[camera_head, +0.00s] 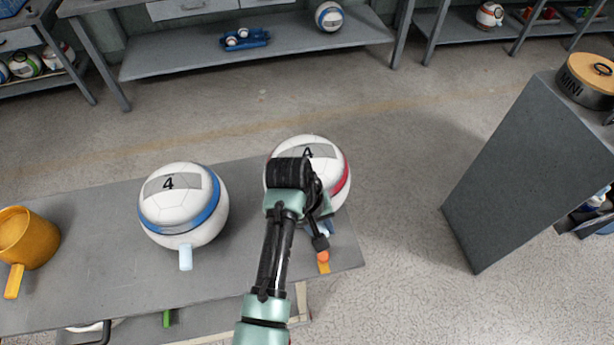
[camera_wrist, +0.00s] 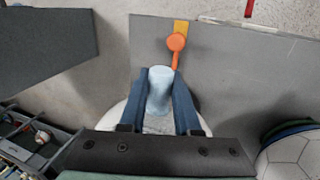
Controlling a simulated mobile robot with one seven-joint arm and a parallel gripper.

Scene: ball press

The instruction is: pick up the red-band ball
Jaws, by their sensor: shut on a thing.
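The red-band ball (camera_head: 335,165), white with a grey "4" panel, is at the right end of the grey table (camera_head: 100,285). My arm covers its lower left part. My gripper (camera_wrist: 165,75) has its blue fingers on both sides of a pale blue tab (camera_wrist: 160,92) on the ball's near side. The ball's white surface shows behind the fingers in the wrist view. The fingers are shut on this tab. In the head view the fingers (camera_head: 320,229) are mostly hidden by my wrist. I cannot tell whether the ball touches the table.
A blue-band ball (camera_head: 184,205) with a pale blue tab stands to the left. A yellow mug (camera_head: 28,238) is at the far left. An orange-headed item (camera_head: 323,257) lies close in front of my gripper. A grey cabinet (camera_head: 525,165) stands right, across open floor.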

